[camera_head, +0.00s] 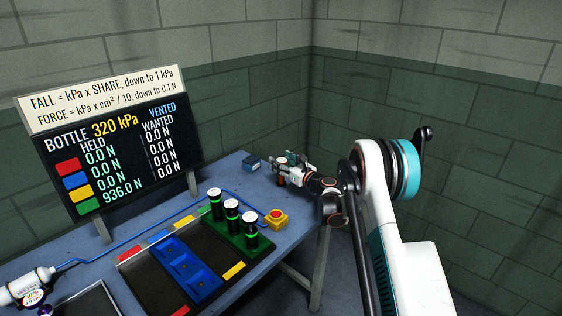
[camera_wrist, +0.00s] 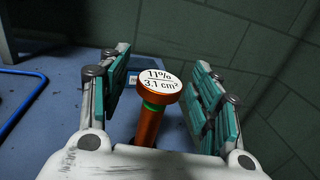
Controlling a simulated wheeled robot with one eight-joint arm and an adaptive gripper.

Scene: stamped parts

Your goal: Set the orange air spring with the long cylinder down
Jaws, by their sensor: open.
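The orange air spring (camera_wrist: 149,120) stands between the fingers of my gripper (camera_wrist: 162,72) in the wrist view. Its round white cap reads 11% and 3.1 cm², with a green band under it. In the head view the orange air spring (camera_head: 282,181) shows small below my gripper (camera_head: 289,166), at the table's far right end, and looks upright on the blue table (camera_head: 228,178). My gripper is open, with gaps showing between the pads and the cap. The spring's foot is hidden in the wrist view.
A small blue box (camera_head: 251,164) lies left of my gripper. A yellow box with a red button (camera_head: 276,219) stands nearer. Several black cylinders stand on a green block (camera_head: 252,252), beside a blue tray (camera_head: 187,271). A display board (camera_head: 112,150) stands behind, reading 320 kPa.

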